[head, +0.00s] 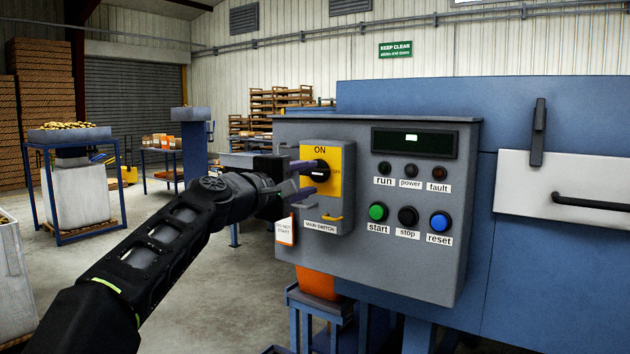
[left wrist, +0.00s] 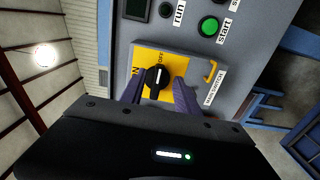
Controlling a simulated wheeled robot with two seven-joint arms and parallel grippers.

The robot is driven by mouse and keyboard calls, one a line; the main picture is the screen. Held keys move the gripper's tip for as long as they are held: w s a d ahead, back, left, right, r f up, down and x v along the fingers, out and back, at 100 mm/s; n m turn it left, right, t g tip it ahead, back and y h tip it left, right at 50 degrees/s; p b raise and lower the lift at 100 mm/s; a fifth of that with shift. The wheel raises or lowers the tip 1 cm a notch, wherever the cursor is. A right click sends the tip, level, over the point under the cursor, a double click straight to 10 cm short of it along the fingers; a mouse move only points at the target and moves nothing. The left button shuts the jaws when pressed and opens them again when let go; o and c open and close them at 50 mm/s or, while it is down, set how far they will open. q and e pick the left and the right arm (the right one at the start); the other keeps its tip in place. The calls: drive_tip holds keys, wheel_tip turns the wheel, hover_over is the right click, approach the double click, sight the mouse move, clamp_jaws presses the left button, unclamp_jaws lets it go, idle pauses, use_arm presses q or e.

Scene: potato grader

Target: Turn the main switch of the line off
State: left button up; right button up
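The main switch is a black rotary knob (head: 321,171) on a yellow plate (head: 320,152) marked ON at the top and OFF at the right, on a grey box labelled MAIN SWITCH. In the left wrist view the knob (left wrist: 157,77) has a white line that appears to point toward OFF. My left gripper (head: 309,178) is open at the plate, with one purple finger above the knob and one below. In the left wrist view the fingers stand either side of the knob with small gaps; contact is not visible. My right gripper is not in view.
The grey control panel (head: 458,262) carries lamps, a lit display (head: 414,138) and start (head: 378,212), stop (head: 408,216) and reset (head: 440,221) buttons right of the switch. A yellow loop (head: 333,217) sits below the knob. A DO NOT START tag (head: 285,229) hangs at the panel's left.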

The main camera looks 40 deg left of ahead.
use_arm(q)
drive_tip(key=s, duration=0.3)
drive_tip(key=shift+s, duration=0.3)
idle(0.3)
